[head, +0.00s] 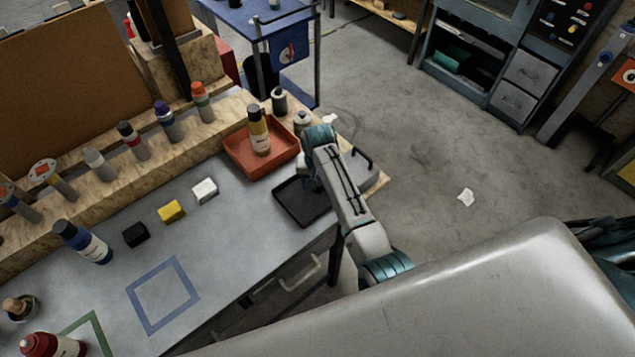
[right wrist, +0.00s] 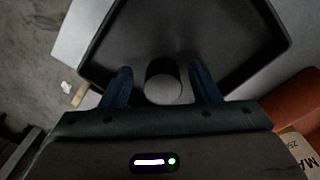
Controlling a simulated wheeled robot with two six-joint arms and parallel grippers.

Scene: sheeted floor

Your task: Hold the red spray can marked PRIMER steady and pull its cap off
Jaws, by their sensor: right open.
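A red spray can (head: 52,345) is at the bottom left corner of the head view, partly cut off by the frame edge, close to a green taped outline (head: 88,328). Its marking is not readable, and I cannot tell whether a cap is on it. My right gripper (right wrist: 160,70) is over a black tray (right wrist: 225,25); its fingers are apart on either side of a dark round cylinder (right wrist: 163,88), which could be a cap. In the head view my arm mostly hides this gripper above the black tray (head: 292,212). My left gripper is not in view.
A red tray (head: 236,158) holding a yellow-and-black can (head: 259,135) is beside the black tray. A blue can (head: 82,242), small blocks (head: 171,211) and a blue taped square (head: 140,305) are on the bench. Several cans stand along the wooden rack (head: 120,185).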

